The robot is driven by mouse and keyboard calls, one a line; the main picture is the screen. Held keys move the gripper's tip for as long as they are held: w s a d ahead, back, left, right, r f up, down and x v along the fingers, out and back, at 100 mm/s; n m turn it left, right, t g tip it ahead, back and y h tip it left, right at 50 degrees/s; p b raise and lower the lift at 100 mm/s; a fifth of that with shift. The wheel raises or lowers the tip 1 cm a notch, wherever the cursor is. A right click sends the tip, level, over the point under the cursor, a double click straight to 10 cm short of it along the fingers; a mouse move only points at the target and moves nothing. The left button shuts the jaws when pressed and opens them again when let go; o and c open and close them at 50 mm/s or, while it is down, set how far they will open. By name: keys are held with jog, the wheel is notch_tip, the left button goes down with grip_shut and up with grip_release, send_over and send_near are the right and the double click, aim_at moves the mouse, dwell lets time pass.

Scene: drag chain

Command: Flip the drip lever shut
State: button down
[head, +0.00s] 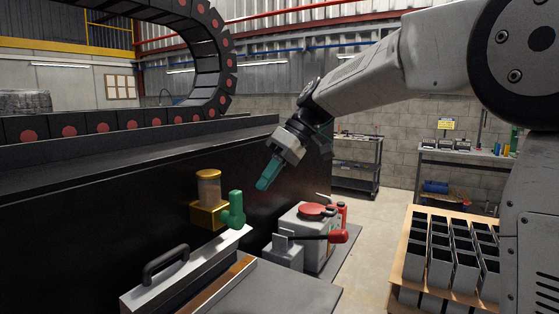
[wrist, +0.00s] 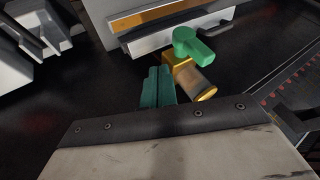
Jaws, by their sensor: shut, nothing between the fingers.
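The green drip lever (head: 236,207) sits on the front of a brass oiler block (head: 205,212) on the black machine side. Its arm points upward in the head view, with its round hub lower down. Above the block is a clear cup (head: 208,190) with a brass cap. In the wrist view the lever (wrist: 196,46) is just beyond and right of my fingertips, beside the cup (wrist: 193,81). My gripper (head: 266,181) has teal fingers, shut and empty, above and right of the lever and apart from it. The fingers (wrist: 158,86) are side by side in the wrist view.
A cover with a black handle (head: 166,259) lies below the oiler. A grey unit with a red-knobbed lever (head: 337,236) stands at the right. The drag chain (head: 125,124) runs above the machine. A wooden crate of dark bins (head: 408,262) stands farther right.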

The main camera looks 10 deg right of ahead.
aim_at(231, 209)
jog(key=s+a, duration=0.1)
jog(key=a, duration=0.1)
jog(key=s+a+f, duration=0.1)
jog(key=s, duration=0.1)
jog(key=shift+a+f, duration=0.1)
jog(key=shift+a, duration=0.25)
